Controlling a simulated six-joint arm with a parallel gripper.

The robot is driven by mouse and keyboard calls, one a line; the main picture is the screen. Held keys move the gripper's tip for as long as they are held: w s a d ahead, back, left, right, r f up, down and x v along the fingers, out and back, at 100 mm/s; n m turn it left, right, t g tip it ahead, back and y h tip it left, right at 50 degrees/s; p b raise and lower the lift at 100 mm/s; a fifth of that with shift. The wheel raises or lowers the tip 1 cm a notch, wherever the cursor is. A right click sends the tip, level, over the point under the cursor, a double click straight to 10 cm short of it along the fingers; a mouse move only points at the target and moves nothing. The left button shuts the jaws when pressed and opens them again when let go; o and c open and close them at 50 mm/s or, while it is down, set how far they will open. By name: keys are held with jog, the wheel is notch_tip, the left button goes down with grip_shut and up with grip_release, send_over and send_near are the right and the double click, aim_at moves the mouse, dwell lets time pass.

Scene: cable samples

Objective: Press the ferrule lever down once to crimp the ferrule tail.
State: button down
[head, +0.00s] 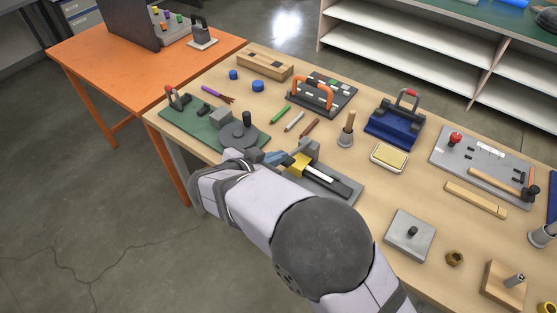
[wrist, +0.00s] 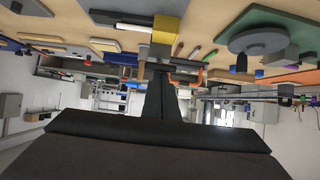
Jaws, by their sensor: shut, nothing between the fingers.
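A grey-based fixture (head: 350,197) near the front edge of the bench carries a yellow block (head: 299,164), a white strip and a dark bar. The yellow block also shows in the wrist view (wrist: 166,30), with the white rod beside it. No part is clearly marked as the ferrule lever or ferrule tail, so I cannot tell which they are. My gripper (wrist: 159,72) is shut and empty, its dark fingers close to the yellow block. I cannot tell whether they touch it. In the head view my arm hides part of the fixture's near side.
A green board with a dark disc (head: 237,136) lies left of the fixture. A blue unit with a red-tipped handle (head: 394,125), a yellow pad (head: 390,157) and a grey board with a red knob (head: 480,155) stand to the right.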

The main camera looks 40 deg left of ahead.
notch_tip(320, 180, down, 8)
jog(key=s+t+b, duration=0.2)
jog(key=t+b, duration=0.2)
jog(key=b, duration=2.2)
jog(key=shift+t, duration=0.4)
jog(key=shift+f+b, duration=0.15)
jog(key=shift+b, duration=0.3)
jog(key=shift+f, duration=0.15)
jog(key=s+r+b, duration=0.1)
jog(key=s+r, duration=0.5)
jog(key=s, duration=0.4)
jog(key=shift+s+r, duration=0.15)
jog(key=shift+s, duration=0.05)
